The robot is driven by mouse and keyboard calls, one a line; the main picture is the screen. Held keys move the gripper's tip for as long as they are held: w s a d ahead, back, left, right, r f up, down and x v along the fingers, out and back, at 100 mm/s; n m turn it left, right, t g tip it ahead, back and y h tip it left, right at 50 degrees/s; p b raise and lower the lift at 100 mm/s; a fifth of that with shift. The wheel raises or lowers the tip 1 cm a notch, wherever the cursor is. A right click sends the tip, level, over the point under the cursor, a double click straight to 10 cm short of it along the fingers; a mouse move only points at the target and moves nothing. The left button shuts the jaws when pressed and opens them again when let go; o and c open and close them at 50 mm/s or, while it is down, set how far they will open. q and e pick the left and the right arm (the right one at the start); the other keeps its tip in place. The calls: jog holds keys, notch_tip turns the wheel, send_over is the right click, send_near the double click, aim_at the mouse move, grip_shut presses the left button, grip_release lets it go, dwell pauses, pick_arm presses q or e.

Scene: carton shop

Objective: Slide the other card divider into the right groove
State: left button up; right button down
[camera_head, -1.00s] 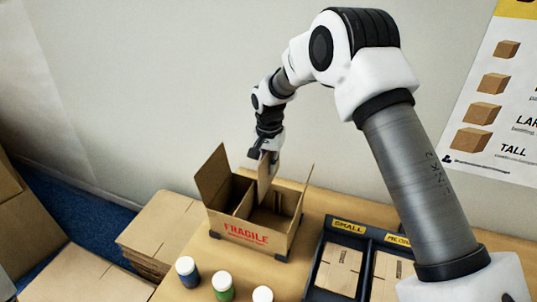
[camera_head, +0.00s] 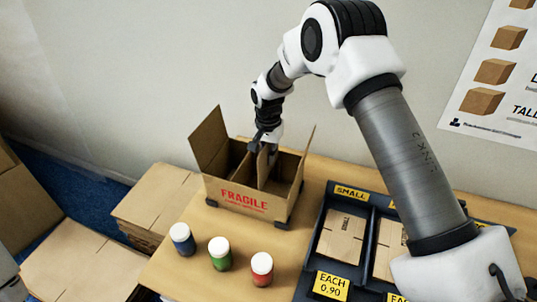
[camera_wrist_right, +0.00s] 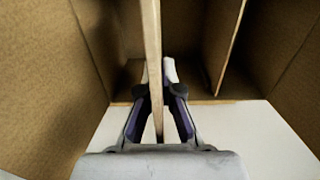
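The open carton (camera_head: 243,199), marked FRAGILE, stands on the table with flaps up. One card divider (camera_head: 238,156) stands inside it on the left; it shows at the right in the right wrist view (camera_wrist_right: 222,45). My right gripper (camera_head: 267,150) is over the carton, shut on the other card divider (camera_head: 263,168). That divider is upright, with its lower part inside the carton. In the right wrist view the held divider (camera_wrist_right: 152,45) runs edge-on between the fingers (camera_wrist_right: 158,108). The grooves and the divider's bottom edge are hidden. My left gripper is not in view.
Three white-lidded jars, blue (camera_head: 182,240), green (camera_head: 220,254) and red (camera_head: 262,270), stand in front of the carton. A dark tray (camera_head: 366,232) of flat cartons is to the right. Stacked cardboard (camera_head: 155,196) lies to the left. The wall is close behind.

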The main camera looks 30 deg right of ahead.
notch_tip(320, 180, down, 4)
jog(key=b, duration=0.2)
jog(key=shift+r+b, duration=0.1)
jog(key=shift+b, duration=0.25)
jog(key=shift+f+b, duration=1.3)
jog(key=shift+f, duration=2.25)
jog(key=c, duration=1.2)
grip_release()
jog(key=shift+c, duration=0.2)
jog(key=shift+r, duration=0.1)
notch_tip(320, 180, up, 11)
jog(key=shift+r, duration=0.15)
jog(key=shift+w+r, duration=0.1)
jog(key=shift+r, duration=0.3)
